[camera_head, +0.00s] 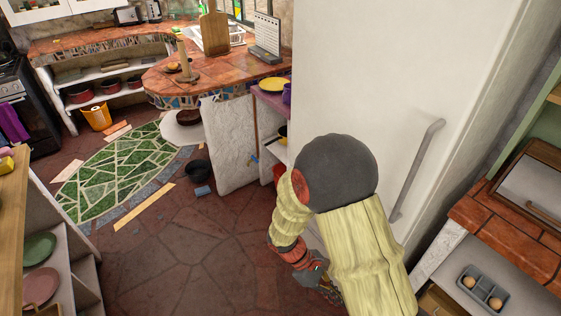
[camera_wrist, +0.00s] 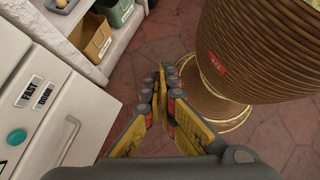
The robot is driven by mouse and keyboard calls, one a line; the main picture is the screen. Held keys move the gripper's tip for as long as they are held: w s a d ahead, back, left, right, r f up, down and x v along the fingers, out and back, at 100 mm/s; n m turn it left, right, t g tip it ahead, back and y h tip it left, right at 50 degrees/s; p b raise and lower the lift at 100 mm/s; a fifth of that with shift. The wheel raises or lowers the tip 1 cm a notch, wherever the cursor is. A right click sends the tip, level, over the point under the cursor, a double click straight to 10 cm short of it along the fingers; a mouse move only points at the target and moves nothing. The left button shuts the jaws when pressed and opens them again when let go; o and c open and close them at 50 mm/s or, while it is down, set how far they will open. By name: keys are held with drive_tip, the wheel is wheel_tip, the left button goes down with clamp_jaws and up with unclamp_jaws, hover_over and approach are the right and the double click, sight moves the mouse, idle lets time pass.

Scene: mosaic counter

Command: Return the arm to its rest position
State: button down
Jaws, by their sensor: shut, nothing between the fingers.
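My arm reaches down from the lower middle of the head view, with its cream sleeves and dark round elbow. My gripper (camera_head: 328,290) is low in that view, partly hidden behind the arm, in front of the white fridge (camera_head: 372,60). In the wrist view my gripper (camera_wrist: 162,76) points down toward the stone floor. Its yellow and grey fingers meet at the tips, with nothing between them.
The fridge door (camera_wrist: 30,110) with its handle and magnets is close at left in the wrist view. A shelf holds a tan bin (camera_wrist: 92,38). A grey egg tray (camera_head: 482,292) sits lower right. Open floor (camera_head: 190,250) lies left of the arm.

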drive_tip(key=s+r+m+t+y, duration=0.2)
drive_tip(key=r+m+t, duration=0.1)
drive_tip(key=r, duration=0.8)
drive_tip(key=s+d+r+m+t+y, duration=0.1)
drive_tip(key=r+m, duration=0.4)
drive_tip(key=r, duration=0.6)
drive_tip(key=s+d+r+m+t+y, duration=0.1)
drive_tip(key=s+r+m+t+y, duration=0.2)
drive_tip(key=r+t, duration=0.3)
wheel_tip(320, 180, up, 5)
drive_tip(key=shift+s+f+m+y, duration=0.1)
drive_tip(key=shift+s+m+y, duration=0.2)
drive_tip(key=shift+m+y, duration=0.45)
